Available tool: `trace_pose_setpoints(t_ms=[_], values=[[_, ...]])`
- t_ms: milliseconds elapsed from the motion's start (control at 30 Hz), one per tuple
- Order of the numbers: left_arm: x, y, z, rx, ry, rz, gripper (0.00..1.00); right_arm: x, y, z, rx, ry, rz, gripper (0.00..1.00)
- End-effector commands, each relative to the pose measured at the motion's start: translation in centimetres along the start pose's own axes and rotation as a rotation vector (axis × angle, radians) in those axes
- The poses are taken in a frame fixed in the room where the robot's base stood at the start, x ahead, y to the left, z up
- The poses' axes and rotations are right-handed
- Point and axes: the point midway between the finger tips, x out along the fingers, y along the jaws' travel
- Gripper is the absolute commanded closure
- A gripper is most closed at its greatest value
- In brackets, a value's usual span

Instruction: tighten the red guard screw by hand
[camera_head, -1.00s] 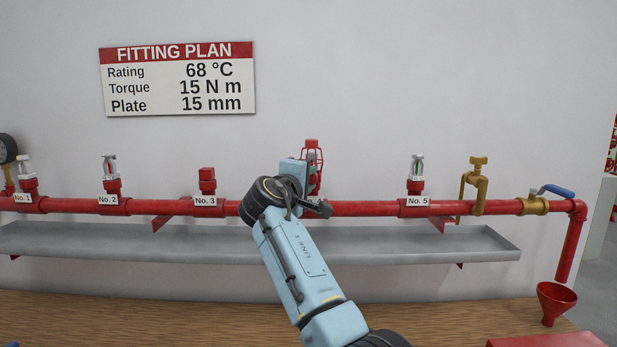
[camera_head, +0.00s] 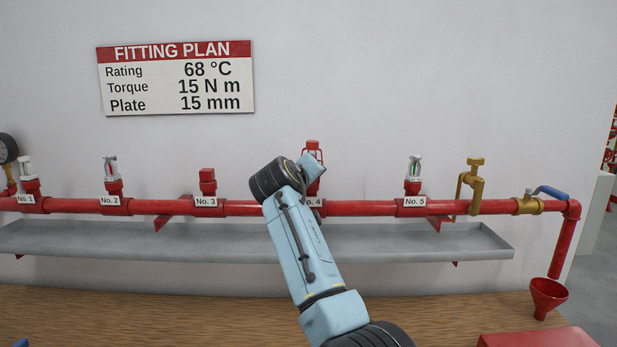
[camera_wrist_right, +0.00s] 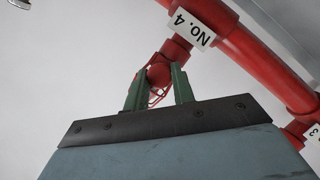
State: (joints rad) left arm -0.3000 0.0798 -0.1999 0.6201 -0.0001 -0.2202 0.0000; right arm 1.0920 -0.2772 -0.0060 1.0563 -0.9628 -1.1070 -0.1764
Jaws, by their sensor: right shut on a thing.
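The red wire guard (camera_head: 313,150) stands upright around the No. 4 sprinkler on the red pipe, with a red block on its top. My right arm hides its lower part in the head view. In the right wrist view, my right gripper (camera_wrist_right: 158,82) has its green fingers on either side of a rounded red piece, which I take for the red guard screw (camera_wrist_right: 158,74). The fingers are shut on it, just off the No. 4 fitting. Thin red guard wires show between the fingers. My left gripper is not in view.
The red pipe (camera_head: 360,208) runs along the wall with other sprinklers, No. 5 (camera_head: 414,175) nearest on the right. A grey trough (camera_head: 420,243) lies below it. A brass valve (camera_head: 476,185) and red funnel (camera_head: 548,293) are at right.

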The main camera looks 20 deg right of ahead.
Motion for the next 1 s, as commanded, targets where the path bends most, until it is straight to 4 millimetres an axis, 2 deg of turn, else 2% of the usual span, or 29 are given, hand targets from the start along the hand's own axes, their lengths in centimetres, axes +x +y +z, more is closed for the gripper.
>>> trace_pose_setpoints(t_ms=[467, 500, 667, 1000], values=[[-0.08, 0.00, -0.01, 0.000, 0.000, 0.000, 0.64, 0.04, -0.32, 0.16, 0.013, -0.003, -0.012, 0.98], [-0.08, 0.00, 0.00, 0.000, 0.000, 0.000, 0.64, 0.04, -0.33, 0.16, 0.012, -0.003, -0.012, 0.74], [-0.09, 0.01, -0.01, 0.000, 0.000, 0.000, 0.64, 0.03, -0.25, 0.12, 0.012, -0.002, -0.010, 0.53], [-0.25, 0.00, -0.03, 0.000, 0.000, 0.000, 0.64, -0.22, -0.16, -0.12, 0.013, 0.000, -0.009, 0.53]])
